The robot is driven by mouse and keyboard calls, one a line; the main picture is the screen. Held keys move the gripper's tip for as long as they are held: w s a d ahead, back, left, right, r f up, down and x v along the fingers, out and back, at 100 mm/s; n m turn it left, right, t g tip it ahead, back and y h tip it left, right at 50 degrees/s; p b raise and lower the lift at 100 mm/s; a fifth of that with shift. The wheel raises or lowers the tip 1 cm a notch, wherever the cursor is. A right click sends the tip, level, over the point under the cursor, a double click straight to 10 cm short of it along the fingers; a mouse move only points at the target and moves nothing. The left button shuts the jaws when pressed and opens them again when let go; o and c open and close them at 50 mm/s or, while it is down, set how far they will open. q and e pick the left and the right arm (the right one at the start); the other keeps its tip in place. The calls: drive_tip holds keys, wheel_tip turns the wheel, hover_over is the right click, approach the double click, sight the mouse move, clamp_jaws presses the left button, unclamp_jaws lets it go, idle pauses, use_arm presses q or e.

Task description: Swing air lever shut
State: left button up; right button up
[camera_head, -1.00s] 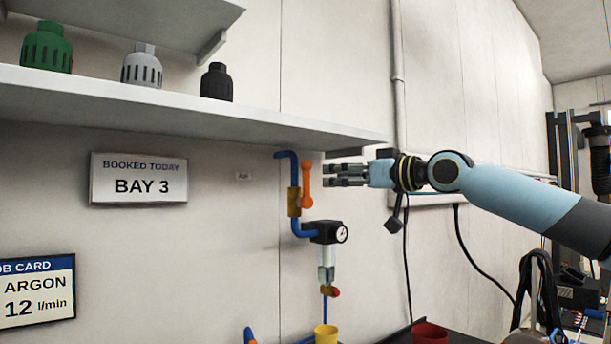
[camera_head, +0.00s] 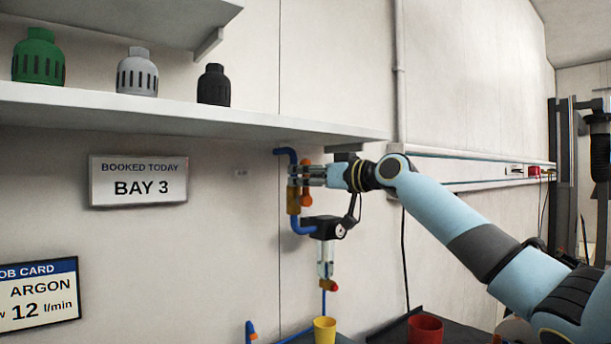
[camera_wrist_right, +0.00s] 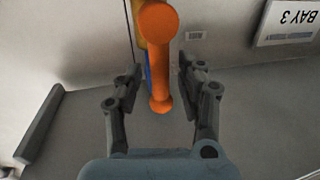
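The orange air lever (camera_head: 306,197) stands upright along the blue air pipe (camera_head: 284,152), beside the brass valve body (camera_head: 293,201) on the wall. My right gripper (camera_head: 298,176) reaches in from the right at the lever's upper part and covers some of it. In the right wrist view the lever (camera_wrist_right: 157,60) lies between the two fingers of my right gripper (camera_wrist_right: 160,72). The fingers are open, with a gap on each side of the lever. My left gripper is in neither view.
A black regulator with a gauge (camera_head: 324,228) is below the valve. The shelf (camera_head: 180,112) is above, carrying green, grey and black caps. A yellow cup (camera_head: 325,331) and a red cup (camera_head: 425,329) stand below. Wall left of the pipe is clear apart from signs.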

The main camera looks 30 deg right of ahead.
drive_tip(key=shift+a, duration=0.1)
clamp_jaws()
drive_tip(key=shift+w+f, duration=0.1)
drive_tip(key=shift+w, duration=0.15)
idle(0.4)
drive_tip(key=shift+f+b, duration=0.1)
drive_tip(key=shift+b, duration=0.3)
